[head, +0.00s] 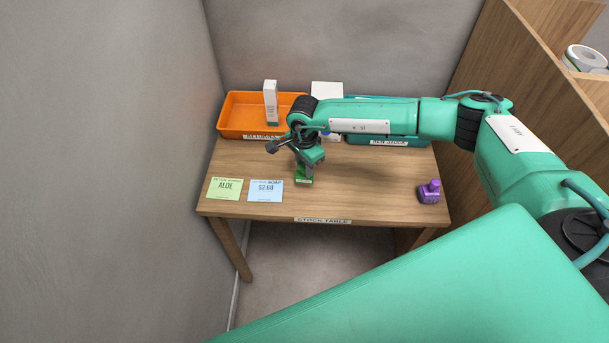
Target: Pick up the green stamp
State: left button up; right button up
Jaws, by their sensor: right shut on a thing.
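The green stamp (304,180) is on or just above the wooden stock table, left of the table's middle. Only its lower part shows, with a pale label on its front. My right gripper (304,168) points down over the stamp and is shut on it. The fingers hide the upper part of the stamp. I cannot tell whether its base touches the tabletop. My left gripper is not in view.
On the stock table (370,185) lie a green ALOE card (224,189) and a blue price card (265,190). An orange tray (240,115) holding a white box (270,100) and a teal tray (400,141) stand behind.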

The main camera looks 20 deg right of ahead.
notch_tip(320, 180, up, 15)
jog(key=b, duration=0.4)
jog(key=shift+r, duration=0.2)
